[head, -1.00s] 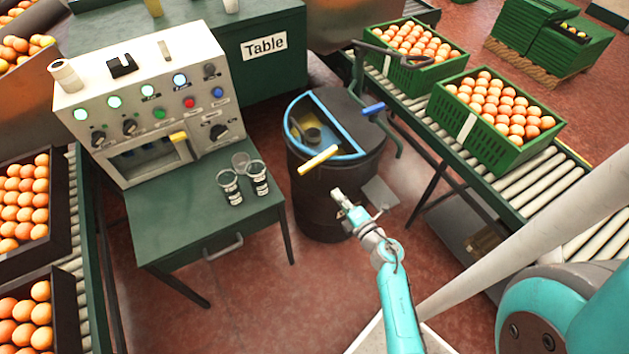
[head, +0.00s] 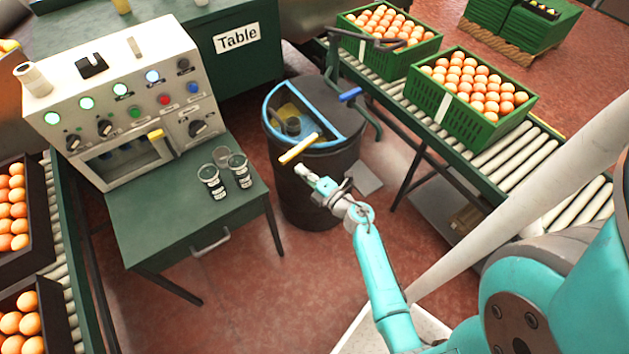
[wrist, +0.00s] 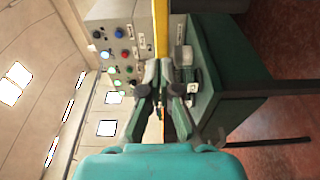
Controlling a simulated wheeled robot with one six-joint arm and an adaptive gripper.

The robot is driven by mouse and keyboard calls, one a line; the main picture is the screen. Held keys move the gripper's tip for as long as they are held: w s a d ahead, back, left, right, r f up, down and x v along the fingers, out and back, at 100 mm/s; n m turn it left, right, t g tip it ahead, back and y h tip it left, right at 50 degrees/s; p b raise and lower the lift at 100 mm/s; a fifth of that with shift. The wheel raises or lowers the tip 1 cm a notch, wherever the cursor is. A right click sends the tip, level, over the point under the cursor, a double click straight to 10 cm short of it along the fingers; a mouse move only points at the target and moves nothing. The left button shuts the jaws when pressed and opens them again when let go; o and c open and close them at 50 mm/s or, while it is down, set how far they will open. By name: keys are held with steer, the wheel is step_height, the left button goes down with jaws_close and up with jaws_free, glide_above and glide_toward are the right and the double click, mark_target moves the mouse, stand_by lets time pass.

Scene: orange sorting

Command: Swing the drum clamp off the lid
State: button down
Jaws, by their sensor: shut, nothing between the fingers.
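The dark drum (head: 318,190) stands on the floor between the green table and the roller conveyor. Its lid (head: 318,136) has a blue-rimmed half opening with a cup-like thing inside. A yellow bar handle (head: 298,148) sticks out over the front edge of the lid; it also shows as a yellow bar (wrist: 161,32) in the wrist view. A blue handle (head: 350,94) on a dark bent bar is at the drum's back right. I cannot tell which handle belongs to the clamp. My gripper (head: 303,171) is shut and empty, just below the yellow handle, seemingly apart from it.
A green table (head: 160,225) with a control panel (head: 130,90) and several small glass jars (head: 212,181) stands left of the drum. The roller conveyor (head: 490,155) with green crates (head: 440,110) of oranges runs at the right. Red floor is free in front of the drum.

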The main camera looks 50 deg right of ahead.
mark_target(288, 160)
steer(key=shift+w+d, duration=0.15)
steer(key=shift+w, duration=1.8)
